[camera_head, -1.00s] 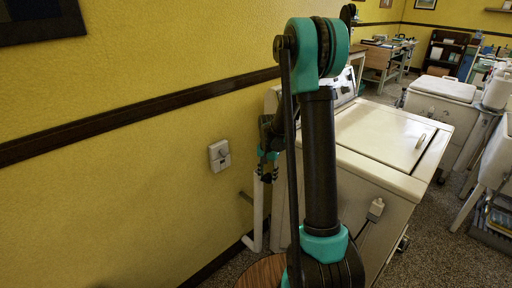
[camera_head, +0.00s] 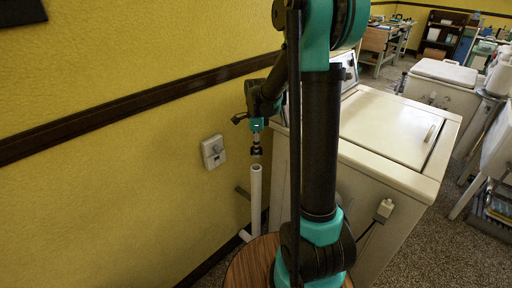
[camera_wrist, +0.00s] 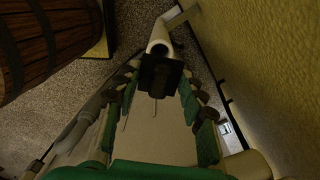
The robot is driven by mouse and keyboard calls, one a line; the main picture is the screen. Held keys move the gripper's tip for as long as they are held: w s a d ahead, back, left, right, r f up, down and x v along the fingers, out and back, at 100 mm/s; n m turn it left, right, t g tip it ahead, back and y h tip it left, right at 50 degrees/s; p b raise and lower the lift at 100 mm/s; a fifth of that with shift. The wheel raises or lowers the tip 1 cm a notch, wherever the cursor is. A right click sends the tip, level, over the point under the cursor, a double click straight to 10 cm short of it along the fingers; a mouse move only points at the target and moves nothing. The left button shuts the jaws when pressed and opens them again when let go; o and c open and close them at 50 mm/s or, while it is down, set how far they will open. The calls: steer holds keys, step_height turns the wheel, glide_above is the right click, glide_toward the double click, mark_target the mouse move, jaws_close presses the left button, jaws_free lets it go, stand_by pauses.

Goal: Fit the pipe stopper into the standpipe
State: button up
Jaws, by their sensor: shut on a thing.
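The white standpipe (camera_head: 255,200) stands upright by the yellow wall, left of the near washer. Its open top also shows in the wrist view (camera_wrist: 159,46). The dark pipe stopper (camera_head: 257,150) is in my gripper (camera_head: 257,138), just above the pipe top with a small gap between them. In the wrist view the stopper (camera_wrist: 160,76) is a dark blocky shape between the green-padded fingers of my gripper (camera_wrist: 160,88). The pipe mouth shows just beyond it, partly covered. My gripper is shut on the stopper.
A white washer (camera_head: 385,135) stands close to the right of the pipe. A round wooden top (camera_head: 245,268) is in front; a barrel-like wooden body (camera_wrist: 45,45) shows in the wrist view. A wall outlet (camera_head: 213,151) is left of the pipe.

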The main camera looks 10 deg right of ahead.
steer(key=shift+f, duration=2.95)
steer(key=shift+f, duration=0.95)
steer(key=o, duration=1.3)
step_height(320, 180, up, 12)
